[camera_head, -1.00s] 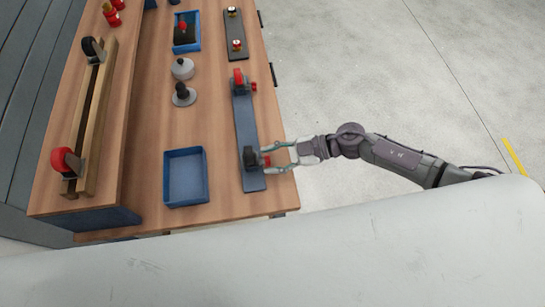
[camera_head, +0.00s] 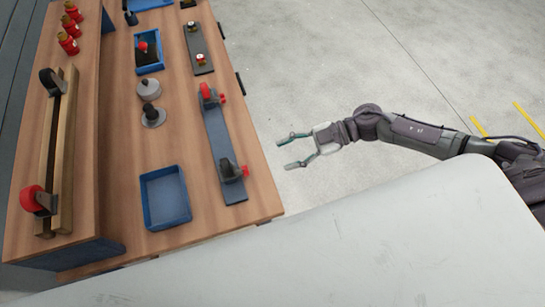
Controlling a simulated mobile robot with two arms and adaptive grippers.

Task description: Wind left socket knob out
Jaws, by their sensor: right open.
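A long grey-blue plate (camera_head: 217,135) lies along the bench's right side and bears two sockets. The far socket (camera_head: 207,92) has a red top and a small red knob (camera_head: 222,98) on its right. The near socket (camera_head: 229,171) is black, with a red knob (camera_head: 244,171) on its right. I cannot tell which one is called left. My right gripper (camera_head: 284,154) is open and empty, out past the bench's right edge. Its fingers point left towards the near socket, apart from its knob. My left gripper is not in view.
The wooden bench (camera_head: 208,215) also bears an empty blue tray (camera_head: 166,198), a grey round part (camera_head: 149,89), a flanged post (camera_head: 152,117) and a far blue tray (camera_head: 149,56). A raised shelf with clamps stands left. Open floor (camera_head: 310,70) lies right of the bench.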

